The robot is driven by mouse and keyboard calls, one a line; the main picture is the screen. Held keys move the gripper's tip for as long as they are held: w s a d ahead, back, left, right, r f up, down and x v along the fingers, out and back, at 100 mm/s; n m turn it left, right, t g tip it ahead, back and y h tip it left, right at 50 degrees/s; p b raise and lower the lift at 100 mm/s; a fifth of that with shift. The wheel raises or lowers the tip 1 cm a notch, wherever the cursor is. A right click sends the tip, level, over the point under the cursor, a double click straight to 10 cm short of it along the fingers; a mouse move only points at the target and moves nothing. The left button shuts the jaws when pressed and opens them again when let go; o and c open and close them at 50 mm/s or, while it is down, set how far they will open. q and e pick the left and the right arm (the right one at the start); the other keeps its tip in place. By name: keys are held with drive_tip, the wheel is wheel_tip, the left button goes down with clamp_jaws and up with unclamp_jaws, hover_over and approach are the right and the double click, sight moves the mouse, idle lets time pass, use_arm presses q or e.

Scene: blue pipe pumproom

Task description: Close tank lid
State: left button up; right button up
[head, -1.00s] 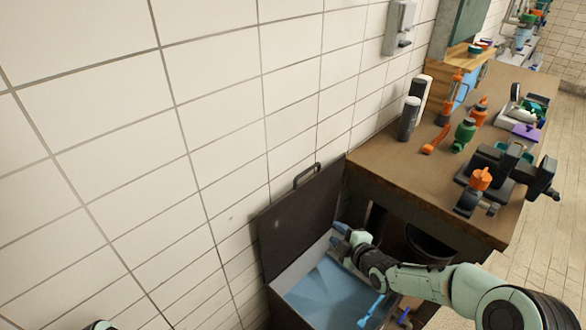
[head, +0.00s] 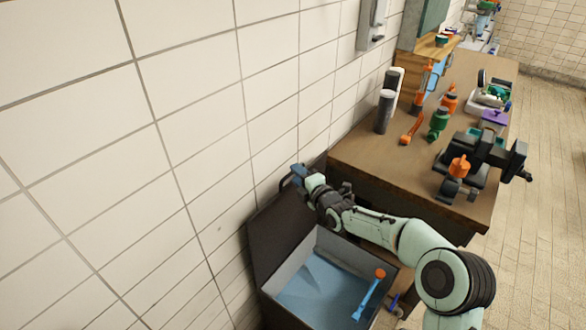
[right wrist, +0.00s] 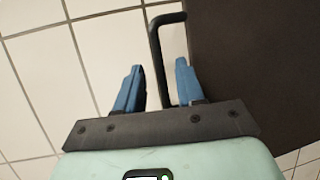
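The tank (head: 335,243) is an open grey box with blue inside, low against the tiled wall. Its dark lid (head: 272,235) stands raised on the wall side. My right gripper (head: 296,174) is at the lid's upper edge. In the right wrist view, the black lid handle (right wrist: 156,50) runs down between the two blue fingers of the right gripper (right wrist: 158,85). The fingers are apart, with gaps beside the handle. The lid's dark panel (right wrist: 255,60) fills the right side of that view. My left gripper is out of view.
A blue tool with an orange end (head: 370,290) lies at the tank's right side. A brown workbench (head: 400,165) with bottles, valves and fittings stands just beyond the tank. The tiled wall (head: 180,150) is close on the left.

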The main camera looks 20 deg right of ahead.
drive_tip(key=shift+p+x, duration=0.45)
drive_tip(key=shift+x, duration=1.3)
clamp_jaws()
drive_tip(key=shift+s, duration=0.1)
